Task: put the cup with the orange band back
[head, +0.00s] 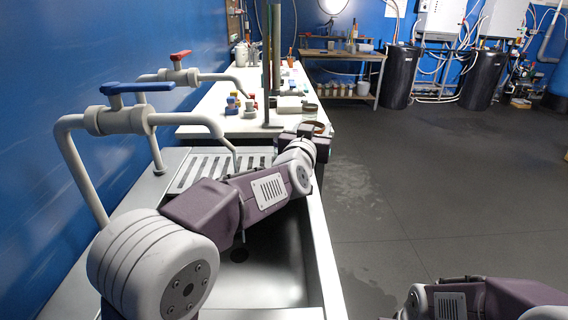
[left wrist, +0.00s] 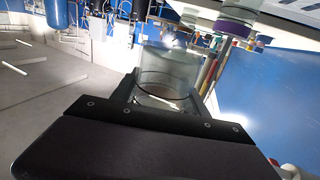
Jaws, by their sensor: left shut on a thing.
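My left gripper (head: 313,134) is over the near right end of the white bench in the head view, past the sink. In the left wrist view its two fingers (left wrist: 160,98) are shut on a clear, round cup (left wrist: 166,70). A dark line rings the cup; I cannot make out an orange colour there. In the head view a brownish-orange band (head: 315,127) shows at the gripper, and the rest of the cup is mostly hidden. I cannot tell if the cup touches the bench. My right gripper is out of view; only part of that arm shows.
A container with a purple band (left wrist: 236,28) is near the cup in the left wrist view. The white bench (head: 215,118) carries small coloured blocks (head: 233,102) and upright posts (head: 275,65). Taps (head: 125,118) rise at the left by the sink (head: 265,275). The floor at right is clear.

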